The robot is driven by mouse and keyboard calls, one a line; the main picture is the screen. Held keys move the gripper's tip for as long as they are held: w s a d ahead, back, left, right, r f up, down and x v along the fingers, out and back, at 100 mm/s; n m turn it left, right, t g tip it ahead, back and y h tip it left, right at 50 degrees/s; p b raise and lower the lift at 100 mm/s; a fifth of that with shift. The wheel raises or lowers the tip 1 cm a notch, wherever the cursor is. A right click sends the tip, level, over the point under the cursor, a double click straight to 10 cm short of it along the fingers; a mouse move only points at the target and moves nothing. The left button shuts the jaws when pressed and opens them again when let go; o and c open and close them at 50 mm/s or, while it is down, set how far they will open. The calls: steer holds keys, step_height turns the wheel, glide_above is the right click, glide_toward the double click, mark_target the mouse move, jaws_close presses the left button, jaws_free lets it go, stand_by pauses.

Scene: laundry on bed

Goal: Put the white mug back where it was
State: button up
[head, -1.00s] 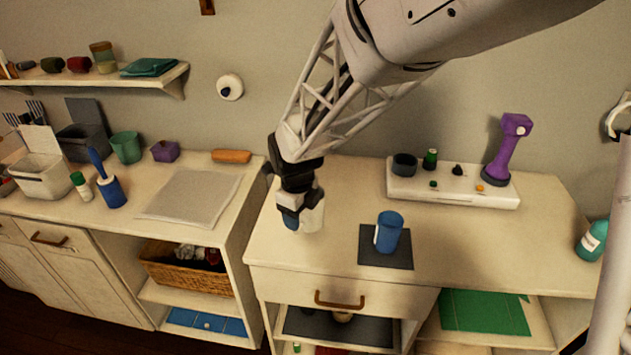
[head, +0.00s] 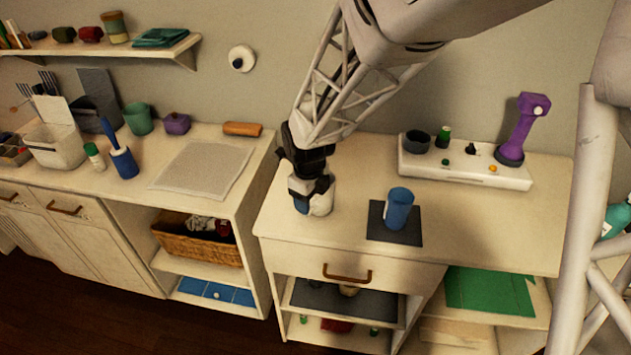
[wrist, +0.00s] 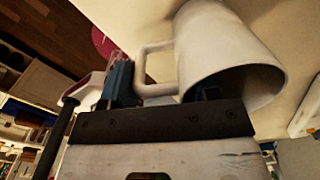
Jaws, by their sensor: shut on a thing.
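The white mug (head: 322,203) is at my gripper (head: 312,190), over the left part of the right-hand counter in the head view. The gripper partly hides it there. In the wrist view the white mug (wrist: 225,55) shows large, with its handle toward the left and its open rim toward the gripper. My gripper (wrist: 165,92) is shut on the mug; one blue finger shows beside the handle, and the other is mostly hidden by the rim. I cannot tell whether the mug's base touches the counter.
A blue cup (head: 398,208) stands on a dark square mat (head: 380,229) to the right. A white panel (head: 465,167) with a purple lamp-like object (head: 523,130) lies behind. The counter front between gripper and mat is clear. A gap separates the left counter (head: 232,152).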

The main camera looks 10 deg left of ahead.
steer(key=o, duration=1.2)
step_height(320, 180, up, 12)
steer(key=shift+r, duration=0.1)
steer(key=shift+s, duration=0.1)
stand_by(0.6)
steer(key=s+d+r+n, duration=0.2)
steer(key=s+d+n, duration=0.15)
steer(key=d, duration=0.25)
steer(key=s+d+r+n+t, duration=0.1)
steer(key=s+d+r+n, duration=0.2)
steer(key=d, duration=0.4)
steer(key=s+d+r+n, duration=0.2)
steer(key=d+n, duration=0.2)
steer(key=d, duration=0.2)
steer(key=shift+s+d+r+n+t, duration=0.1)
steer(key=shift+s+d+n+t, duration=0.15)
steer(key=shift+s+d+n, duration=1.95)
steer(key=shift+s+d+n+t, duration=0.2)
steer(key=shift+s+d+n, duration=1.65)
steer(key=shift+s, duration=0.55)
steer(key=shift+s+d+r+n+t, duration=0.1)
steer(key=shift+s+d+n+t, duration=0.15)
steer(key=shift+s+d+n, duration=1.85)
